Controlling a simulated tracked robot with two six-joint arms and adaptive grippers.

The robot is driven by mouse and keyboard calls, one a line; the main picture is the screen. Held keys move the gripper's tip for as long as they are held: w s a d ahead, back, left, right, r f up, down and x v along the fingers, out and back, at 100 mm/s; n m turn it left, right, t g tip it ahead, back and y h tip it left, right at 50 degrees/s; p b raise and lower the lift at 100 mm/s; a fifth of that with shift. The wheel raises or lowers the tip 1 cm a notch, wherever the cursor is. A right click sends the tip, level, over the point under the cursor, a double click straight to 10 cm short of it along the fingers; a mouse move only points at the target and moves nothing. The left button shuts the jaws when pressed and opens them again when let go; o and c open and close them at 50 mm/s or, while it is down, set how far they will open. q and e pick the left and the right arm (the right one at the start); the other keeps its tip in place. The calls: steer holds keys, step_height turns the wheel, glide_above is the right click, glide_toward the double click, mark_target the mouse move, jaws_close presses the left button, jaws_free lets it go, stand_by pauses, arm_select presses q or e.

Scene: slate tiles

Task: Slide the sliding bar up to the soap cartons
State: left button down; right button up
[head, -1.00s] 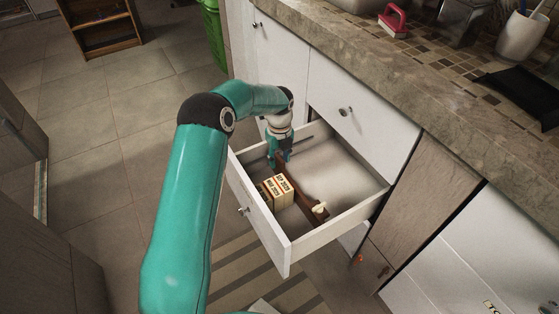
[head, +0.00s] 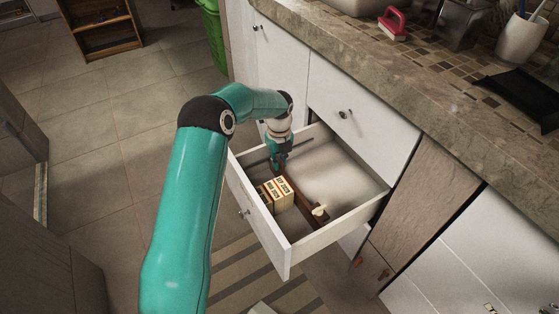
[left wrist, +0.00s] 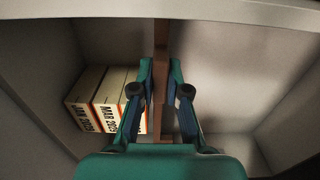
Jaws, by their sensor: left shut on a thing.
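The sliding bar (head: 309,207) is a dark brown strip across the inside of the open drawer, with a pale knob (head: 320,212) near its right end. The soap cartons (head: 279,194), cream with printed dates, stand in the drawer on the front side of the bar, close to it. My left gripper (head: 279,166) is down in the drawer, shut on the bar near its far end. In the left wrist view the bar (left wrist: 161,45) runs between my fingers (left wrist: 160,92), and the cartons (left wrist: 106,98) are to the left; a finger hides whether they touch the bar.
The drawer (head: 335,237) is pulled out, its floor behind the bar empty. The drawer walls stand close around my gripper. The counter (head: 400,75) above holds a red-handled brush (head: 394,22), a cup (head: 521,36) and a black object (head: 520,95).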

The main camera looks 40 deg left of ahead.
arm_select(q)
steer(key=shift+s+a+r, duration=0.1)
steer(key=shift+s+r, duration=0.05)
steer(key=shift+s, duration=0.1)
steer(key=c, duration=1.2)
jaws_free()
steer(key=shift+o, duration=0.2)
step_height(320, 180, up, 12)
